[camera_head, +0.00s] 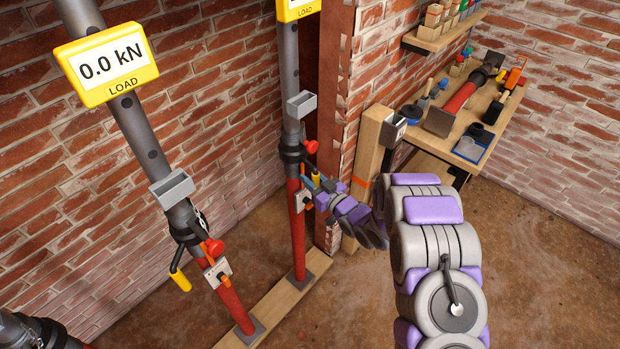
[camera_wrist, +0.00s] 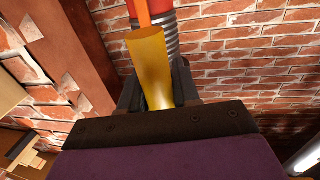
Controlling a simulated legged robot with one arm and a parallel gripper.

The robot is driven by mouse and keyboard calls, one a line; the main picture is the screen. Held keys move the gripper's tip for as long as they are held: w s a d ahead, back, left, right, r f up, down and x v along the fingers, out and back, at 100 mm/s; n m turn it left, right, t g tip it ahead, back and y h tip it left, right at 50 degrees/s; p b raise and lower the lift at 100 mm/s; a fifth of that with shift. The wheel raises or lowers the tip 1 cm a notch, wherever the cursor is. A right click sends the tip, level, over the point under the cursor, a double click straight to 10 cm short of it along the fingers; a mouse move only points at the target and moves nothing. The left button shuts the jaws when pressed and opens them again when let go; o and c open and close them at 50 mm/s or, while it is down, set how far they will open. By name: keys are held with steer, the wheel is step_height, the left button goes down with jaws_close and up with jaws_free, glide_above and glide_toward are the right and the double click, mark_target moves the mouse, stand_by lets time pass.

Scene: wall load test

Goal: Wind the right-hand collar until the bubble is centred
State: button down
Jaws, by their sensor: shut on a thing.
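Two upright props with red lower tubes stand on a timber plank against the brick wall. The right-hand prop (camera_head: 297,235) carries a dark collar (camera_head: 291,152) with a red knob and a yellow handle (camera_head: 316,178). My gripper (camera_head: 322,186) is at this collar, shut on the yellow handle. In the wrist view the yellow handle (camera_wrist: 150,70) lies between the dark jaws of my gripper (camera_wrist: 157,88), with the threaded tube behind it. No bubble can be made out in either view.
The left prop (camera_head: 230,300) has its own yellow handle (camera_head: 180,281) and a load display (camera_head: 107,67) reading 0.0 kN. The right prop's display (camera_head: 298,8) is cut off at the top. A brick pier (camera_head: 362,90) stands close right of it. A cluttered workbench (camera_head: 477,125) is further right.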

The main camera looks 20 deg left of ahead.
steer(key=c, duration=0.9)
jaws_free()
steer(key=shift+w, duration=0.1)
steer(key=p+v, duration=0.2)
steer(key=v, duration=1.5)
steer(key=shift+d, duration=0.25)
steer(key=shift+f, duration=0.1)
